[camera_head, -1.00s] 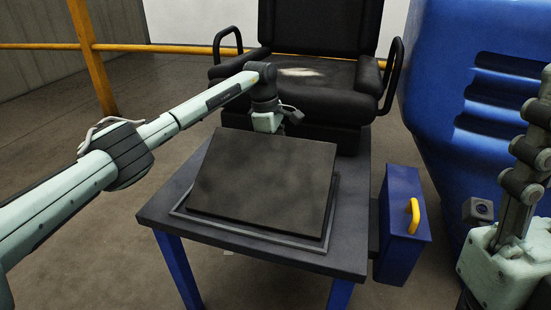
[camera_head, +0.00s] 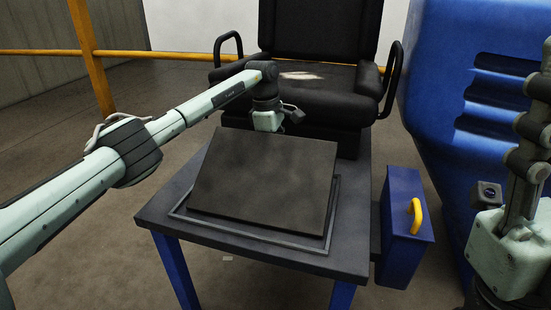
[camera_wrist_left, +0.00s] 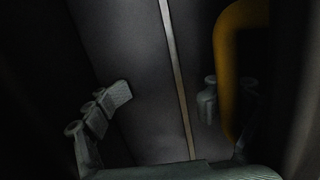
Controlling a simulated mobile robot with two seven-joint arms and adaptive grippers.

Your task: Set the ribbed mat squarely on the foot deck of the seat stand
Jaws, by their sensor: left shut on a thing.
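The ribbed mat (camera_head: 265,182) is a dark flat slab over the foot deck (camera_head: 160,212) of the seat stand in the head view. It is tilted, its far edge raised and its near edge low inside the thin raised frame (camera_head: 250,243) on the deck. I cannot tell whether the near edge touches. My left gripper comes down behind the mat's far edge, which hides its fingers in the head view.
The black seat (camera_head: 300,85) stands just behind the deck. A blue box with a yellow handle (camera_head: 415,217) is at the deck's right side. A large blue body (camera_head: 450,70) fills the right. A yellow rail (camera_head: 93,55) runs behind. A curved yellow bar (camera_wrist_left: 228,70) is near the left fingers.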

